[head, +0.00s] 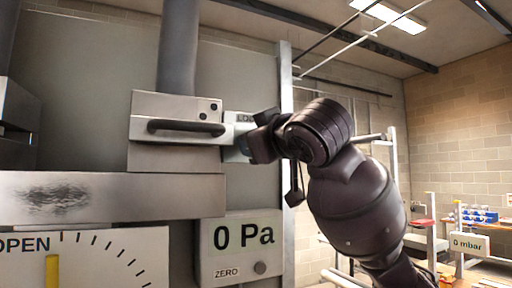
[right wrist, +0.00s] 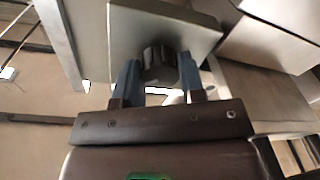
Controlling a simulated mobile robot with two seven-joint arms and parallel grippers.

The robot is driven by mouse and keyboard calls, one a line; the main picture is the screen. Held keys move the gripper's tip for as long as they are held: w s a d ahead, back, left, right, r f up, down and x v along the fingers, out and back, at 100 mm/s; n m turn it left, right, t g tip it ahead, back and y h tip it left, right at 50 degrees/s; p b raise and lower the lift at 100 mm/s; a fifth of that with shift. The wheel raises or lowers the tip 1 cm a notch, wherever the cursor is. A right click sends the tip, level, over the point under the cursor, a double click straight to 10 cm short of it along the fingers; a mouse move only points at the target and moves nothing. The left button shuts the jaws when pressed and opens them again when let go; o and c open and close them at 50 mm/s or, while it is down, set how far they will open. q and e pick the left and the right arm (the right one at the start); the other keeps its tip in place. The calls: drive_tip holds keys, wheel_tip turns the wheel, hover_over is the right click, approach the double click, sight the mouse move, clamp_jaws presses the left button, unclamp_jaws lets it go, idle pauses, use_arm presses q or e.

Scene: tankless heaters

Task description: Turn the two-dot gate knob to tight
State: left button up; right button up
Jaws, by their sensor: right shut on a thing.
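The gate housing (head: 177,105) is a pale metal box with two dark dots at its upper right and a dark slotted bar across its front. My right gripper (head: 246,148) is at this plate, coming in from the right. In the right wrist view its two blue-grey fingers close on both sides of a dark round knob (right wrist: 158,64) that stands out from a flat plate (right wrist: 194,33). The knob is mostly hidden in the head view, and its pointer cannot be made out. My left gripper is not in view.
A display (head: 240,246) reading "0 Pa" with a ZERO button is below. A dial (head: 95,258) marked OPEN with a yellow pointer is at lower left. A metal upright (head: 286,90) stands just right of the plate. A bench with blue items (head: 480,216) is at far right.

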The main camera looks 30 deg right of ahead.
drive_tip(key=m+h, duration=0.1)
drive_tip(key=m, duration=1.1)
drive_tip(key=shift+m+h, duration=0.3)
drive_tip(key=shift+h, duration=0.1)
drive_tip(key=shift+m, duration=0.3)
drive_tip(key=o, duration=0.9)
